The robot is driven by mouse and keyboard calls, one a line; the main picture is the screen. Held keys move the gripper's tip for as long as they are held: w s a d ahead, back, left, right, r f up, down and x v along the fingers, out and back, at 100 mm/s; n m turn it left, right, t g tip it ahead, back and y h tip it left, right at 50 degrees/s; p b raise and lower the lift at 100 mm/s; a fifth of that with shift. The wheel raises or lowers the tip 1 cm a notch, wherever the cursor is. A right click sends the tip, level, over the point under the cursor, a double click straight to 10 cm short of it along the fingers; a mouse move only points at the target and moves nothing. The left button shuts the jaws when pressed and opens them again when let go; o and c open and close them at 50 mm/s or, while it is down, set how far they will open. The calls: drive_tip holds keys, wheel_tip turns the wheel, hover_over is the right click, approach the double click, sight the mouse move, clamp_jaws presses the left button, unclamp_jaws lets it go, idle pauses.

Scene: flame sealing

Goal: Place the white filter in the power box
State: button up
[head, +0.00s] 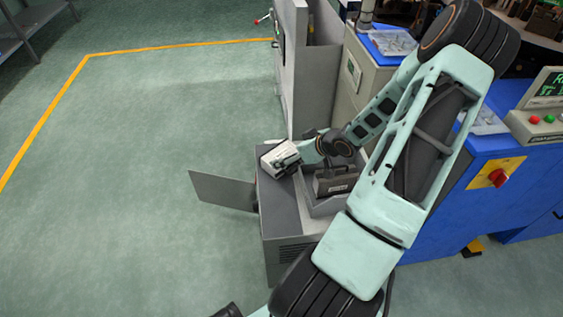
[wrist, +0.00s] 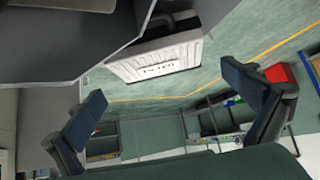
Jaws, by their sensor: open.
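The white filter (wrist: 155,57) shows at the top middle of the wrist view, a ribbed white slab with dark lettering, beside grey casing edges. In the head view a white ribbed piece that looks like the filter (head: 281,158) is at the back left end of the grey power box (head: 281,226), by the end of my arm. The box has an open door (head: 223,190) on its left. My gripper (wrist: 177,100) is open and empty, with its dark fingers spread apart and the filter beyond them. In the head view its fingers cannot be made out.
A black unit with a handle (head: 334,181) sits in the box's open top recess. A tall grey cabinet (head: 312,80) stands behind. A blue machine (head: 433,222) is at the right. Green floor with a yellow line is clear at the left; shelves (wrist: 215,120) stand far off.

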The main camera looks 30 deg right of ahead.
sight(283, 155)
drive_tip(key=shift+b+x, duration=1.65)
drive_tip(key=shift+x, duration=1.05)
drive_tip(key=shift+s+d+f, duration=0.15)
drive_tip(key=shift+s+d, duration=0.05)
drive_tip(key=c, duration=1)
drive_tip(key=shift+c, duration=0.2)
